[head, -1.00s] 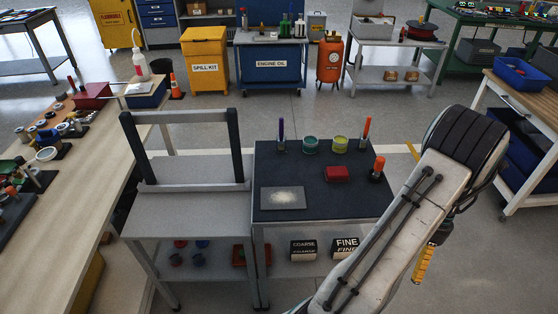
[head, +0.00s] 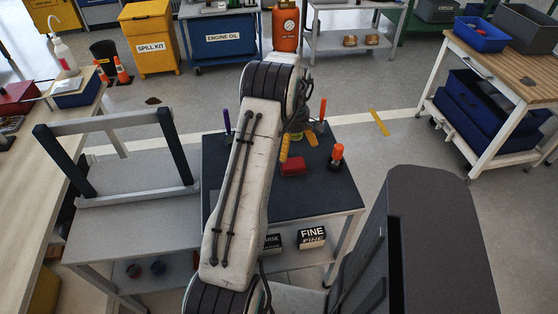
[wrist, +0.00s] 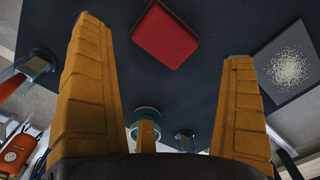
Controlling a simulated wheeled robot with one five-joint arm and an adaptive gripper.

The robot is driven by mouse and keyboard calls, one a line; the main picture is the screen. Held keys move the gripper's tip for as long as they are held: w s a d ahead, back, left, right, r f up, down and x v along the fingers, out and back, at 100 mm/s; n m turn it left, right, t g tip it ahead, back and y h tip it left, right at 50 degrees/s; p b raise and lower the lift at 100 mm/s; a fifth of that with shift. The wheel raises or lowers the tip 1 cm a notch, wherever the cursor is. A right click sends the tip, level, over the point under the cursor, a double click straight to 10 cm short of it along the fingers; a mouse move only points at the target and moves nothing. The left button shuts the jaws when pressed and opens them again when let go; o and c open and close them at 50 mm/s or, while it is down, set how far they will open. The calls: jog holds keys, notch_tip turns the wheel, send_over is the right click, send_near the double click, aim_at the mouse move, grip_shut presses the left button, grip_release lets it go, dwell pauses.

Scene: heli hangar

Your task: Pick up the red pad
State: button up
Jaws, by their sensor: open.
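The red pad (head: 292,166) lies flat on the dark top of the small bench (head: 330,190), just right of my arm in the head view. In the wrist view the red pad (wrist: 165,34) is at the upper middle, beyond the yellow fingers. My gripper (wrist: 162,42) is open, with its fingers spread wide and nothing between them. In the head view my gripper (head: 297,143) shows only in part, above and behind the pad. It appears apart from the pad. My arm hides part of the bench top.
A black holder with an orange-topped tool (head: 336,156) stands close right of the pad. A grey plate with white grit (wrist: 290,65) and a teal-rimmed jar (wrist: 146,113) are on the bench. A grey frame (head: 120,160) stands on the adjoining table. Open floor lies to the right.

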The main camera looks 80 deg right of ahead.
aim_at(293, 160)
jog(key=shift+w+n, duration=0.1)
jog(key=shift+n, duration=0.6)
jog(key=shift+a+n, duration=0.1)
jog(key=shift+n, duration=1)
jog(key=n, duration=0.2)
jog(key=shift+n, duration=0.4)
jog(key=shift+f+n, duration=0.15)
jog(key=shift+n, duration=0.25)
jog(key=shift+s+f+p, duration=0.15)
jog(key=shift+f+p, duration=0.2)
jog(key=shift+f, duration=1.4)
jog(key=shift+s+f+p, duration=0.1)
jog(key=shift+f+p, duration=0.25)
jog(key=shift+f, duration=1.4)
jog(key=shift+c, duration=0.3)
jog(key=c, duration=1.3)
jog(key=shift+r, duration=0.15)
